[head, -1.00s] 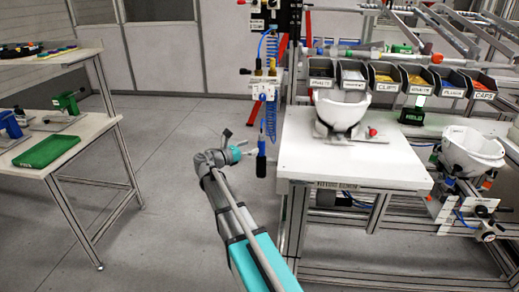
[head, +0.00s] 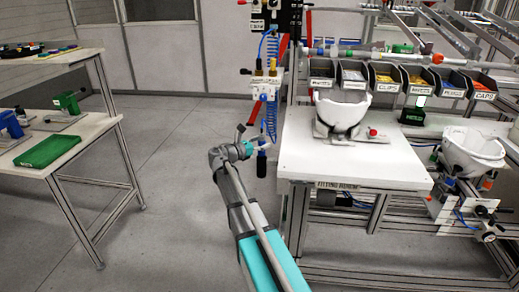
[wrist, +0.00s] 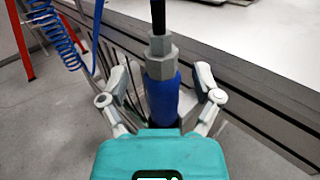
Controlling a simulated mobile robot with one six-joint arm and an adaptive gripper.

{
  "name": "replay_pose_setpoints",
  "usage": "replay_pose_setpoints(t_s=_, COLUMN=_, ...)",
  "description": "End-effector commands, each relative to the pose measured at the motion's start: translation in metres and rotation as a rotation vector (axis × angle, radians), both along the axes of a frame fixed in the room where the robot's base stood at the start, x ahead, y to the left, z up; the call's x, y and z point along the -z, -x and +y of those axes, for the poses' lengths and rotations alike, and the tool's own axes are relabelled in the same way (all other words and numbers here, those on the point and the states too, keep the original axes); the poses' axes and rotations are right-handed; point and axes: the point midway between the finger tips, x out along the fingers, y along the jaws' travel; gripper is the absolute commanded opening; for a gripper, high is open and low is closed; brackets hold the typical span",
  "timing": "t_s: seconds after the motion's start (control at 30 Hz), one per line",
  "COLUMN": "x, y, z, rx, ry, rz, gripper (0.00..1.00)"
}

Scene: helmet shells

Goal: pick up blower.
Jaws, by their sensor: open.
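The blower (head: 261,167) has a dark blue body and hangs upright beside the white table's left edge. In the wrist view the blower (wrist: 161,95) shows its blue body with a grey hex fitting and a black hose above. My gripper (head: 259,147) is at the blower's upper part in the head view. In the wrist view my gripper (wrist: 160,80) is open, with one finger on each side of the blower and gaps visible on both sides. The blower's lower end is hidden behind my gripper's teal body there.
A coiled blue hose (head: 270,115) hangs above the blower. The white table (head: 350,168) with a white helmet shell (head: 341,113) stands close on the right. A side table (head: 80,137) with a green tray (head: 48,151) stands left, with open floor between.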

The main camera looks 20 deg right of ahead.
Motion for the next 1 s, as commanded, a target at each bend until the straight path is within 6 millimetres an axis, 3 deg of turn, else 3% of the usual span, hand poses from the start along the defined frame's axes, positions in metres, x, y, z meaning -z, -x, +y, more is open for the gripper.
replay_pose_setpoints(t_s=0.57, x=0.0000, y=0.0001, z=-0.0024, rx=0.001, ry=0.000, rz=0.000, gripper=0.82)
replay_pose_setpoints(t_s=0.9, x=0.0000, y=0.0002, z=-0.0028, rx=0.002, ry=0.000, rz=0.000, gripper=0.21)
replay_pose_setpoints(t_s=1.0, x=0.0000, y=0.0002, z=-0.0029, rx=0.002, ry=0.000, rz=0.000, gripper=0.18)
